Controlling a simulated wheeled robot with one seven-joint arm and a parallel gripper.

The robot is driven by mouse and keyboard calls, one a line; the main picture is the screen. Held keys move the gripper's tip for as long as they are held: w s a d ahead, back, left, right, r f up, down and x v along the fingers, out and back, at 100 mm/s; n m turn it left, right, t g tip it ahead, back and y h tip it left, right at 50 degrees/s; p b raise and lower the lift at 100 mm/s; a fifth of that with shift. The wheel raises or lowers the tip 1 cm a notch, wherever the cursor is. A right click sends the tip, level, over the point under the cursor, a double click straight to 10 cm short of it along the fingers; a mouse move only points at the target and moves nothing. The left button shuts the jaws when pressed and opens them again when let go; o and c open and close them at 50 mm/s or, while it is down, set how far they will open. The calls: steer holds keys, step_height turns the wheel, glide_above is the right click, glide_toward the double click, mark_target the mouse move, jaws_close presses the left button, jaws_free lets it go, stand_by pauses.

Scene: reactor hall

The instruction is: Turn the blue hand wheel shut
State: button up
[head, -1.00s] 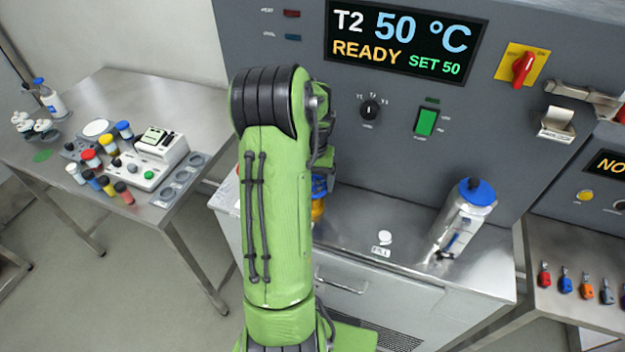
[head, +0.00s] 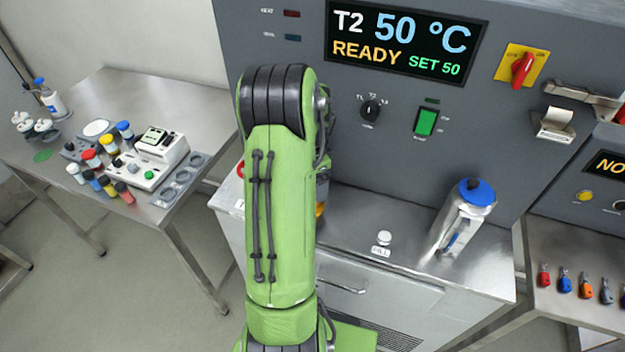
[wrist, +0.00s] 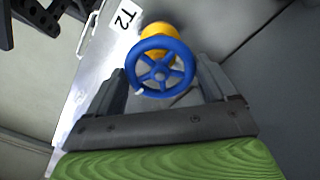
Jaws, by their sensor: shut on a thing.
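The blue hand wheel (wrist: 161,48) shows in the wrist view, a spoked ring on a yellow valve body (wrist: 163,30). A small white mark sits on its lower left rim. My gripper (wrist: 163,78) has one finger on each side of the wheel and is shut on it. In the head view my green arm hides the wheel and the gripper. Only a sliver of the yellow body (head: 320,210) shows beside the arm.
A T2 label (wrist: 125,16) lies on the steel top near the valve. A blue-capped bottle (head: 465,215) stands right of the arm, past a white FILL button (head: 384,237). The display (head: 405,40) reads T2 50 °C, READY. A side table (head: 95,95) with vials stands left.

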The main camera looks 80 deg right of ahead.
steer(key=m, duration=0.4)
steer(key=shift+d+r+m, duration=0.1)
steer(key=shift+m, duration=0.3)
steer(key=m, duration=0.3)
steer(key=shift+m, duration=0.3)
steer(key=m, duration=0.3)
steer(key=shift+m, duration=2.1)
steer(key=o, duration=0.9)
steer(key=shift+c, duration=0.2)
step_height(320, 180, up, 16)
steer(key=p, duration=0.2)
